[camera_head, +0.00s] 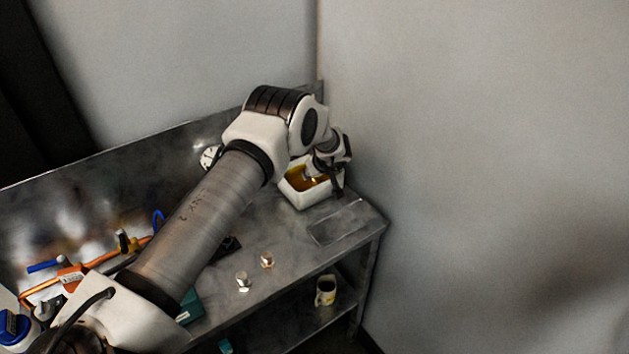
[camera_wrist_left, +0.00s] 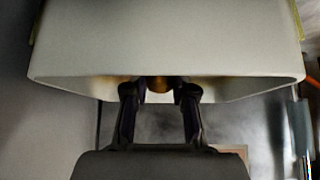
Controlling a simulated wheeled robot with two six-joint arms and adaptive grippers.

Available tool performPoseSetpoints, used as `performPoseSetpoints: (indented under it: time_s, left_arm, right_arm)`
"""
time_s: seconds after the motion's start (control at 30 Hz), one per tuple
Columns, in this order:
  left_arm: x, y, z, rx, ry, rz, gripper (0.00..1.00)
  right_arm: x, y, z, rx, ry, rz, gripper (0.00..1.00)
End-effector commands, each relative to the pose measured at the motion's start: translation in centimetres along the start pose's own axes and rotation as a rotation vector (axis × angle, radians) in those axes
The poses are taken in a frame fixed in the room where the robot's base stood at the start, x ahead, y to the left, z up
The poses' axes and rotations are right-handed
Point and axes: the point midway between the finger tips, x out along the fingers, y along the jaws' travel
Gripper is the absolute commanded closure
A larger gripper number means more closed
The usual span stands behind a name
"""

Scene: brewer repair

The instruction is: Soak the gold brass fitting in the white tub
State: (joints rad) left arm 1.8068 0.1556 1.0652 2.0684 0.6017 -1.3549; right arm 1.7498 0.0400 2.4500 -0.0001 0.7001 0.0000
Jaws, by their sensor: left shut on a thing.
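The white tub (camera_head: 302,200) stands at the far right end of the steel bench, with amber liquid (camera_head: 300,180) in it. My left gripper (camera_head: 339,180) is at the tub's right side, seen small and partly dark in the head view. In the left wrist view the tub's pale wall (camera_wrist_left: 165,40) fills the top. My right gripper is not in view.
Two small metal pieces (camera_head: 243,279) (camera_head: 267,260) lie on the bench front. A copper pipe assembly (camera_head: 105,259) lies at the left. A round gauge (camera_head: 209,157) is behind my arm. A mug (camera_head: 326,290) stands on the lower shelf. The bench's right front corner is clear.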

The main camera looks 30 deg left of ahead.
Motion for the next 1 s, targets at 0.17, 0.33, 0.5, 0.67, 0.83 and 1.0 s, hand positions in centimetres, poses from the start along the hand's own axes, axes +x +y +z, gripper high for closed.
performPoseSetpoints:
  time_s: [0.17, 0.33, 0.5, 0.67, 0.83, 1.0]
  left_arm:
    - [-1.7, 0.0, -1.3, -0.001, 0.001, 0.000, 1.00]
    - [-3.1, 0.0, -2.3, -0.001, 0.001, 0.001, 1.00]
    - [-4.3, 0.0, -3.2, -0.001, 0.000, 0.000, 1.00]
    - [-5.6, 0.0, -4.1, -0.001, 0.000, 0.000, 1.00]
    - [-6.9, 0.0, -5.1, -0.001, 0.001, 0.001, 1.00]
    - [-8.0, 0.0, -5.8, -0.001, 0.000, 0.000, 1.00]
  right_arm:
    - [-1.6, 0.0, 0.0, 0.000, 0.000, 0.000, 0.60]
    - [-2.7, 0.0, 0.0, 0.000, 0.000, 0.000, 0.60]
    - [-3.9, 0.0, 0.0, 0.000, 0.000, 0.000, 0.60]
    - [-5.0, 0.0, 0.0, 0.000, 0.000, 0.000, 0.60]
    - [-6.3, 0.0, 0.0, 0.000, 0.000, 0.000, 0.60]
    - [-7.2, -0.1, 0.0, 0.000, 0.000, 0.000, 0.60]
